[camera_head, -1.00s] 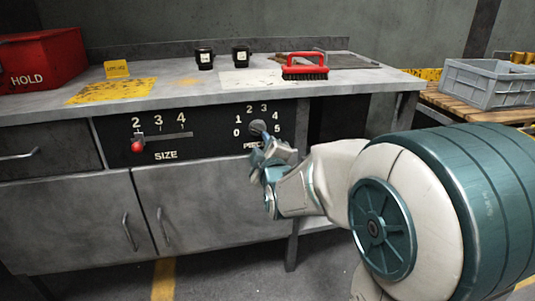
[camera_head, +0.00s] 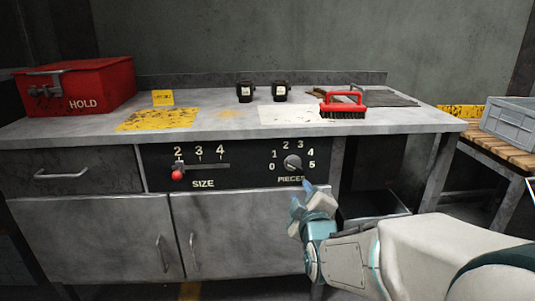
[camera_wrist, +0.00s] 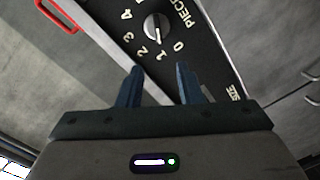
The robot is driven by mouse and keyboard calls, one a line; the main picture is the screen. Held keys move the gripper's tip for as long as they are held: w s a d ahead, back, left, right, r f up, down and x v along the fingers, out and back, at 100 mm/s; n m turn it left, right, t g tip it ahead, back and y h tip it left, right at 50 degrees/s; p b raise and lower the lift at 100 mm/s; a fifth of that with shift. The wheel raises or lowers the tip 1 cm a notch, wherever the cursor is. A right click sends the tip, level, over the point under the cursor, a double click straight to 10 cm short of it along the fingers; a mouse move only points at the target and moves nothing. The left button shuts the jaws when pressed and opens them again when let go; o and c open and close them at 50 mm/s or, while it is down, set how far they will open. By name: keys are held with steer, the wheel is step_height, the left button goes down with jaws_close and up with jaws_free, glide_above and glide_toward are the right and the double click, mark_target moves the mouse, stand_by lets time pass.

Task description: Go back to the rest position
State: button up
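My gripper (camera_head: 316,203) is in front of the bench, just below and right of the PIECES dial. In the wrist view my gripper (camera_wrist: 158,85) shows two dark fingers apart with nothing between them. The PIECES knob (camera_head: 292,162) is a round grey knob with numbers 0 to 5 around it. It also shows in the wrist view (camera_wrist: 156,27), beyond the fingertips and apart from them. The SIZE slider (camera_head: 178,174) has a red knob at the left end of its slot, under the 2.
A grey crate (camera_head: 512,122) stands on a wooden pallet table (camera_head: 497,152) at right.

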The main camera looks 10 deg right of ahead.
steer(key=s+r+m+g+p, duration=0.5)
steer(key=s+r+p, duration=0.5)
steer(key=p, duration=0.7)
steer(key=s+d+r+m+g+p, duration=0.1)
steer(key=s+r+m+g+p, duration=0.5)
steer(key=r+p, duration=1)
steer(key=s+g+p, duration=0.1)
steer(key=s+g, duration=0.2)
steer(key=s, duration=0.2)
steer(key=shift+s+m, duration=0.3)
steer(key=shift+r, duration=0.1)
